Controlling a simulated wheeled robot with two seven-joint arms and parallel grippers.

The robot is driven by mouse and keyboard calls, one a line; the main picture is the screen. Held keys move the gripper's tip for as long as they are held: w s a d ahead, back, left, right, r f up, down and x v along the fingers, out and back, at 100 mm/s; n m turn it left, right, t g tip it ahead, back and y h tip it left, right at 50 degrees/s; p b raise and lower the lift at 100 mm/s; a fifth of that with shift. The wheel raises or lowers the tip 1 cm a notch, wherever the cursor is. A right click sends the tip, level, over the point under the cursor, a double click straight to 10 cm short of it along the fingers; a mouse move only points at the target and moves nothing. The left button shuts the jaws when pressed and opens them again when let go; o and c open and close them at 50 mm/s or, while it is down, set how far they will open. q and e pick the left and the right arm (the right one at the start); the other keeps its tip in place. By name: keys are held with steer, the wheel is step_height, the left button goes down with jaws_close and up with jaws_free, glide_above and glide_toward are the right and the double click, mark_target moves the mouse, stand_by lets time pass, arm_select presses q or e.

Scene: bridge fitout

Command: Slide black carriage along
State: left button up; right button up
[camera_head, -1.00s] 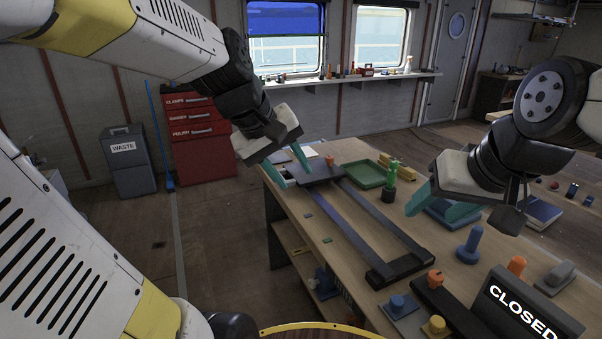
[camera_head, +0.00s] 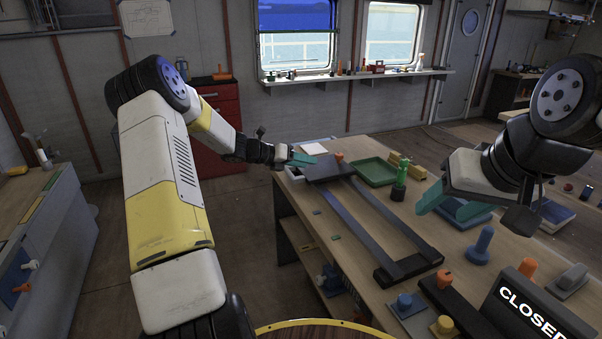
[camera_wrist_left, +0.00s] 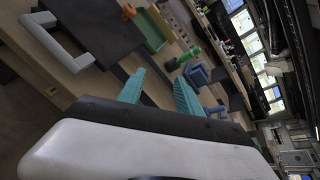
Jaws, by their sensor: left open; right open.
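The black carriage (camera_head: 328,169) sits at the far end of two dark parallel rails (camera_head: 388,217) on the wooden bench, with a small orange knob (camera_head: 339,157) at its back edge. In the left wrist view the carriage (camera_wrist_left: 98,27) is a dark plate at the upper left, with a grey handle (camera_wrist_left: 55,42) on its side. My left gripper (camera_head: 303,159) is open and empty by the carriage's left far side; its teal fingers also show in the left wrist view (camera_wrist_left: 158,92). My right gripper (camera_head: 447,203) is open and empty above the bench's right side, apart from the rails.
A black end block (camera_head: 408,268) closes the near rail end. Blue and orange pegs and a CLOSED sign (camera_head: 530,312) fill the near right.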

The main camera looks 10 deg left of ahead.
mark_target(290, 176)
arm_select(q)
steer(key=w+a+f+n+t+y, duration=0.2)
steer(key=w+a+f+n+t, duration=0.4)
steer(key=a+f+n, duration=0.7)
steer(key=shift+n+g, duration=0.4)
steer(key=x, duration=0.5)
steer(key=r+x, duration=0.1)
steer(key=x, duration=0.2)
steer(key=shift+w+d+f, duration=0.1)
steer(key=shift+w+d, duration=0.1)
steer(key=shift+d, duration=0.1)
jaws_close()
steer(key=shift+f, duration=0.1)
